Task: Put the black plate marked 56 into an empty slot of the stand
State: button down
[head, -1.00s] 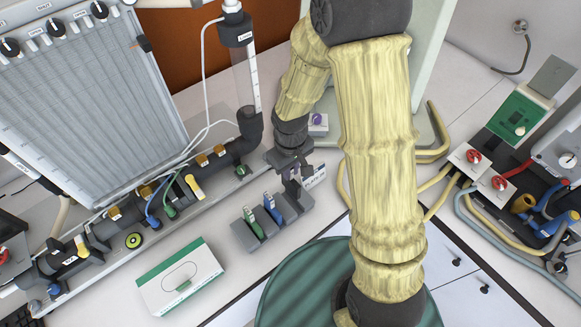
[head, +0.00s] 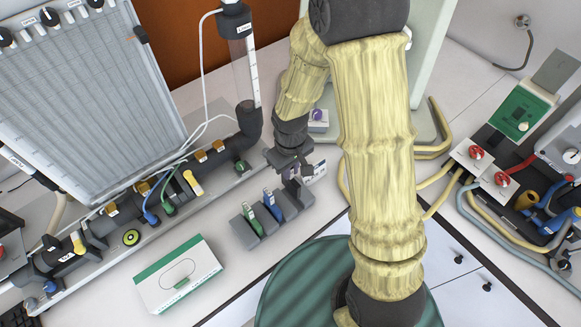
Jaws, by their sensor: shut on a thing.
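The dark grey stand (head: 243,233) is on the white bench at the centre of the head view. A green plate (head: 252,221) stands in its left slot, and a blue plate (head: 270,205) stands in the slot to the right of that. My gripper (head: 294,178) is over the right end of the stand, pointing down, shut on a small dark piece that looks like the black plate (head: 291,184). My gripper hides most of this plate, and its mark cannot be read. I cannot tell whether its lower edge is inside the right slot.
A white and green box (head: 178,274) lies in front of the stand. A dark pipe with coloured valves (head: 162,191) runs along the left, below a large radiator panel (head: 75,110). A clear upright tube (head: 243,75) stands behind. Red-handled valves (head: 477,153) are at the right.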

aim_at(290, 181)
jog(key=shift+f+b, duration=0.75)
jog(key=shift+f, duration=0.3)
jog(key=shift+f, duration=0.35)
jog(key=shift+f+b, duration=1.7)
jog(key=shift+f, duration=0.05)
jog(key=shift+f, duration=0.2)
jog(key=c, duration=1.3)
grip_release()
jog(key=shift+c, duration=0.2)
jog(key=shift+r, duration=0.1)
